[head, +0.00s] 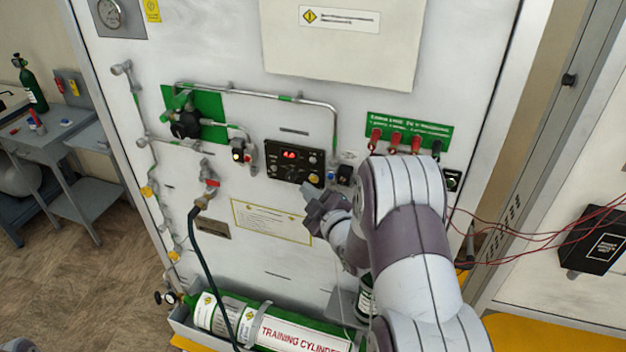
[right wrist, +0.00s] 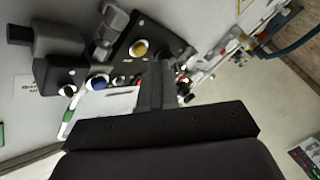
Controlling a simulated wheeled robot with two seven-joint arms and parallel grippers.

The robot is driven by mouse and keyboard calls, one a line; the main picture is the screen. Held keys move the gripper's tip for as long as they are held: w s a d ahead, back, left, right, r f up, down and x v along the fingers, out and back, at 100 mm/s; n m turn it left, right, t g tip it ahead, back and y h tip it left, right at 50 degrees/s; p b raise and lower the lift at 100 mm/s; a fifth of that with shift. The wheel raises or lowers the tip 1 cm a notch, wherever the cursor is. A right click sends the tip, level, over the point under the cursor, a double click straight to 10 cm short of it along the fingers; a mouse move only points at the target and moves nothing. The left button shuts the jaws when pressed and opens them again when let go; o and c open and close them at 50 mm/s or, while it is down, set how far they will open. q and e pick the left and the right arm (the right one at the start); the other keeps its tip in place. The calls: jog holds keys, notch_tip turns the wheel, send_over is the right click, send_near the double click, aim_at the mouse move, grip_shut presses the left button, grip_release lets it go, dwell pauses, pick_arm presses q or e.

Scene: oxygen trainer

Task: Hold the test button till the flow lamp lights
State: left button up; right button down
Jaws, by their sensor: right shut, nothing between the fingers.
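The yellow button also shows in the right wrist view (right wrist: 138,48), near a blue button (right wrist: 98,83). I cannot read which control is the test button or which is the flow lamp. My right gripper (head: 307,190) is shut and empty, its tips just below the panel's lower right. In the right wrist view its fingers (right wrist: 156,85) overlap the panel; contact cannot be told.
Green and grey pipes and a valve (head: 185,123) are left of the panel. Red plugs (head: 395,138) sit on a green plate at the right, with red wires trailing right. A training cylinder (head: 290,333) lies below. A hose (head: 213,240) hangs at the lower left.

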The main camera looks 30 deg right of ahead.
jog(key=s+a, duration=0.3)
jog(key=shift+a, duration=0.3)
dwell(0.4)
